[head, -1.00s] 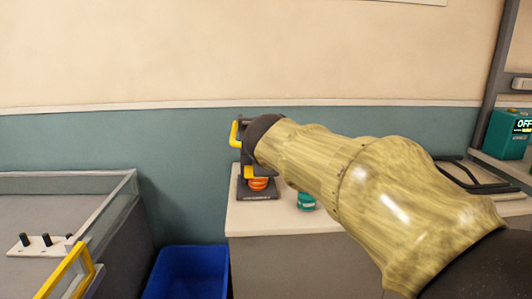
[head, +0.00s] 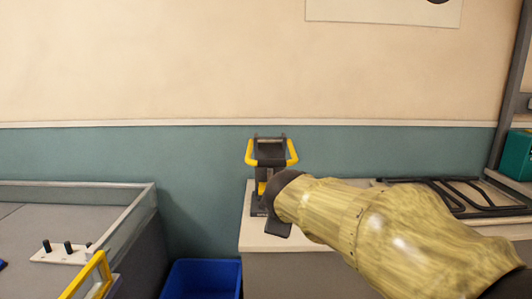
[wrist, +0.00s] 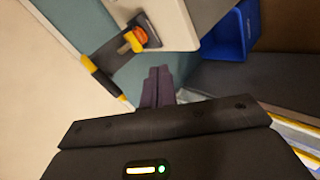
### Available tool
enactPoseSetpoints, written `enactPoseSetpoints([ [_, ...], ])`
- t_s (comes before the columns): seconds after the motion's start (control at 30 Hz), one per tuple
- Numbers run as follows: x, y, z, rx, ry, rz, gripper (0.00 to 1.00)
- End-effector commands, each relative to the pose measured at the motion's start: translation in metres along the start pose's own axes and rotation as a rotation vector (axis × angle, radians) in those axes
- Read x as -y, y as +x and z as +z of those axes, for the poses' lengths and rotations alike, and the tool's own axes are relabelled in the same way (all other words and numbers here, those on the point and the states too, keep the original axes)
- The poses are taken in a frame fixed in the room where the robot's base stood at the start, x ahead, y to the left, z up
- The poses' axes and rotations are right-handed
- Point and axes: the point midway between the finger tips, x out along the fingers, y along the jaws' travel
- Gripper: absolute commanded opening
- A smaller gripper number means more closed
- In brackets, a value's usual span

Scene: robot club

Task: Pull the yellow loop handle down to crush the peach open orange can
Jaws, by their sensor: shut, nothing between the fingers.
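The can crusher (head: 269,150) stands on the white counter, with its yellow loop handle (head: 293,152) raised near its top. The handle also shows in the wrist view (wrist: 87,63), as yellow ends beside a dark bar. The orange can (wrist: 140,34) sits in the crusher under a yellow part in the wrist view; my arm hides it in the head view. My gripper (wrist: 158,74) is shut and empty, apart from the handle and to its right in the wrist view. In the head view my dark wrist covers the crusher's lower right, and the fingertips cannot be made out.
A blue bin (head: 202,279) stands on the floor left of the counter (head: 258,238). A walled grey table (head: 70,222) with black knobs and a yellow frame is at left. Black bars (head: 450,195) lie on the counter at right. A teal device (head: 518,155) is at far right.

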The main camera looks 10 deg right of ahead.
Motion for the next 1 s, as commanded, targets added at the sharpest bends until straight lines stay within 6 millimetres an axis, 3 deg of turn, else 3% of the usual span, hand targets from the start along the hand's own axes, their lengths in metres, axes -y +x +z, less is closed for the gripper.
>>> enactPoseSetpoints([
  [0.03,0.034,0.015,0.015,0.03,0.098,-0.08,0.0],
  [0.17,0.125,0.039,0.054,0.145,0.432,-0.275,0.0],
  [0.3,0.214,0.04,0.093,0.32,0.781,-0.424,0.0],
  [0.4,0.256,0.033,0.112,0.427,0.958,-0.477,0.0],
  [0.57,0.281,0.026,0.121,0.501,1.073,-0.501,0.0],
  [1.0,0.28,0.026,0.121,0.498,1.072,-0.5,0.0],
])
